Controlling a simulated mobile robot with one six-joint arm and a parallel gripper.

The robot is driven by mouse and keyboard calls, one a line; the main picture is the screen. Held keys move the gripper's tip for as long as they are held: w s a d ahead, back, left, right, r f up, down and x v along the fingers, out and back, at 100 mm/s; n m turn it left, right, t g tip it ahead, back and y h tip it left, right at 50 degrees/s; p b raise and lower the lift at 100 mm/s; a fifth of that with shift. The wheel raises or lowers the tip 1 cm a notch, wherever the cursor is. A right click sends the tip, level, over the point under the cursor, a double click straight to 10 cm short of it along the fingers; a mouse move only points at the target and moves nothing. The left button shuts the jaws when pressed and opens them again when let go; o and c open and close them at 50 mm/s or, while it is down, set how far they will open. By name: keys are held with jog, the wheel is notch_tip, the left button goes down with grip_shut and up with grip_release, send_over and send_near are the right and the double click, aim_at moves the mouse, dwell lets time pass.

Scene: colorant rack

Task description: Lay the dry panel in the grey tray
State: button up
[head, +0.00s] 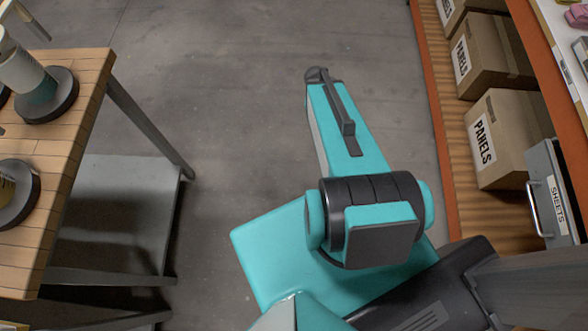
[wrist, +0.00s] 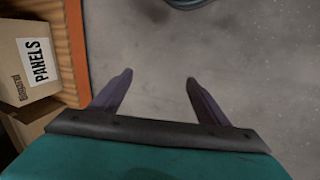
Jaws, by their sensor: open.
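My gripper (wrist: 158,82) shows in the wrist view with its two dark fingers spread apart. In the head view my teal arm stands over the floor between a wooden table and a shelf, and the gripper's fingers cannot be made out there. Neither a dry panel nor a grey tray can be made out for certain in either view.
A wooden table (head: 75,110) with round dark-based items stands at left, over a grey lower shelf (head: 120,215). At right, an orange-edged shelf (head: 440,130) holds PANELS boxes (head: 506,135) and a grey SHEETS drawer unit (head: 552,190). The floor (head: 230,60) between is clear.

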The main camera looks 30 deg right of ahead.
jog(key=s+a+f+n+g+y, duration=0.1)
jog(key=s+a+f+n, duration=0.2)
jog(key=s+a, duration=0.4)
jog(key=s+a+f+n+g+y, duration=0.1)
jog(key=s+a+f, duration=0.4)
jog(key=a, duration=1)
jog(key=s+n+g, duration=0.1)
jog(key=s+n, duration=0.1)
jog(key=shift+s+a+f+n+y, duration=0.2)
jog(key=shift+a+f+n+y, duration=0.1)
jog(key=shift+c, duration=0.2)
